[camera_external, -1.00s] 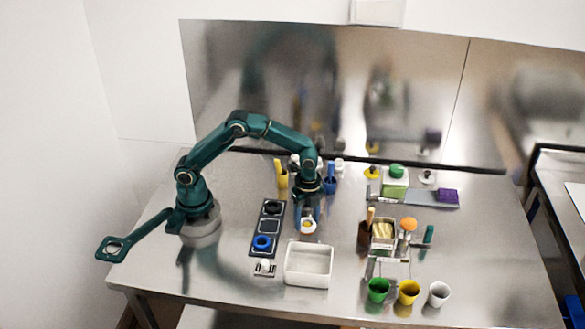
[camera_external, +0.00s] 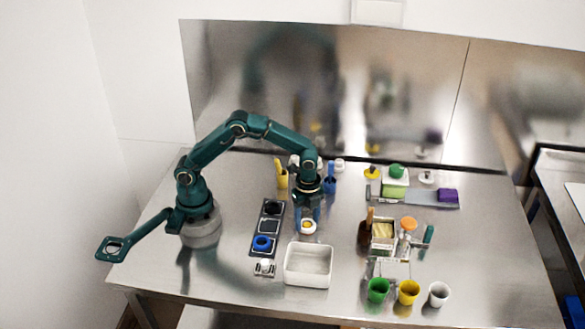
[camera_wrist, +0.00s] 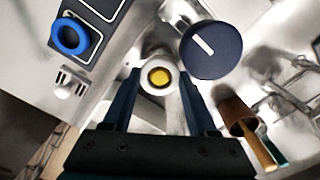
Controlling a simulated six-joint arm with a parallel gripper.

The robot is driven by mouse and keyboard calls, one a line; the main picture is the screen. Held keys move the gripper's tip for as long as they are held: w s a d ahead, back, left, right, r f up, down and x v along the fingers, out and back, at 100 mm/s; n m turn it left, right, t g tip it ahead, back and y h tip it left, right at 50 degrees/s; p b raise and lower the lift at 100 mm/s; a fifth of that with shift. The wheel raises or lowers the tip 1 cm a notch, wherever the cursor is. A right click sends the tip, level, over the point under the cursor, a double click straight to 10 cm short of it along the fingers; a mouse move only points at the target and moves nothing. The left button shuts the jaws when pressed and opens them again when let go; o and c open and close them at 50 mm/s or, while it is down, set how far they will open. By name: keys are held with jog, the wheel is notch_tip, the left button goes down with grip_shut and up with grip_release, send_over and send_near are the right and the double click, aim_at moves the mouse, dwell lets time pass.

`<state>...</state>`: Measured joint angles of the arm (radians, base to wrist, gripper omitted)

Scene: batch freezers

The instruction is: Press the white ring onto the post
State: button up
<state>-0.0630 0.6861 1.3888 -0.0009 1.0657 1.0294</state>
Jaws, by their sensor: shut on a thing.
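The white ring (camera_wrist: 159,75) is between my fingertips in the wrist view, with a round yellow piece in its middle. It also shows at the lower end of my gripper in the external view (camera_external: 308,227). My gripper (camera_wrist: 160,82) is shut on the white ring, over the table just behind the white basin. I cannot tell whether the yellow piece is the post's top, or how far the ring sits down on anything. What is under the ring is hidden.
A black tray (camera_external: 255,248) at left holds a blue ring (camera_external: 262,243) and a black ring; its middle place is empty. A small white fixture (camera_external: 265,267) and a white basin (camera_external: 308,279) stand in front. A dark dial (camera_wrist: 211,50) lies close by. A brown cup (camera_wrist: 236,113) is at right.

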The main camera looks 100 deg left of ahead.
jog(key=shift+f, duration=0.35)
dwell(0.4)
jog(key=o, duration=1.6)
jog(key=shift+c, duration=0.2)
jog(key=shift+r, duration=0.1)
jog(key=shift+r, duration=3.45)
